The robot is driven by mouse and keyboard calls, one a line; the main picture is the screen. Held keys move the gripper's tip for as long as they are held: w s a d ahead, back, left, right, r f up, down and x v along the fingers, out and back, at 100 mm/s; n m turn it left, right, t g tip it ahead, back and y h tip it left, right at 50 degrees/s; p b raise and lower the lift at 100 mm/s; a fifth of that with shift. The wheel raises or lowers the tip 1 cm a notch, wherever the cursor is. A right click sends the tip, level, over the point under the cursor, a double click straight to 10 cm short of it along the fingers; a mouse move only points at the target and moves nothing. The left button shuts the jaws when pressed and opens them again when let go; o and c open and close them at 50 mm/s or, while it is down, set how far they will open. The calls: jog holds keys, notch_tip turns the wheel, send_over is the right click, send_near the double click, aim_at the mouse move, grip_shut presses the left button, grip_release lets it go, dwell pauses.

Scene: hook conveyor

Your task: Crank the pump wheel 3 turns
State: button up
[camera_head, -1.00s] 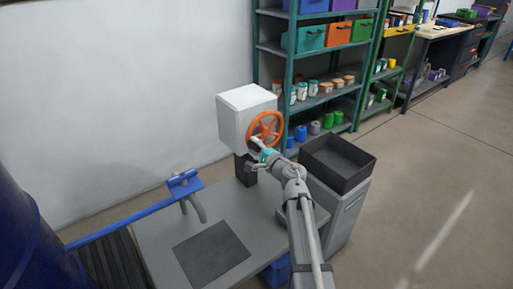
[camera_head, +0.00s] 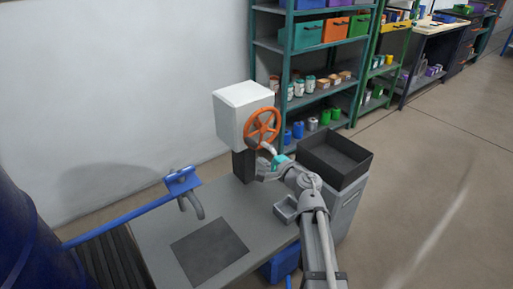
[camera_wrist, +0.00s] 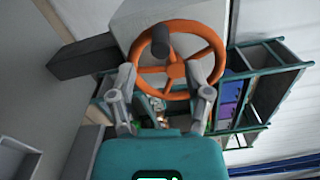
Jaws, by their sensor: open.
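The orange spoked pump wheel (camera_head: 262,126) is mounted on the right face of a white box (camera_head: 243,113) that stands on a dark post (camera_head: 243,166). In the wrist view the wheel (camera_wrist: 176,69) fills the upper middle, with a dark knob (camera_wrist: 161,41) on its far rim as seen there. My gripper (camera_head: 262,157) is just below the wheel in the head view. In the wrist view my gripper (camera_wrist: 165,83) is open, its two fingers at either side of the near rim with nothing held between them. I cannot tell whether a finger touches the rim.
A grey table (camera_head: 152,228) with a dark mat (camera_head: 209,251) lies at left. A blue arm with a grey hook (camera_head: 187,192) reaches over it. A black open bin (camera_head: 335,158) stands right of my arm. Green shelves (camera_head: 287,62) stand behind the wheel.

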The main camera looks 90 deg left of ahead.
jog(key=shift+v, duration=2.75)
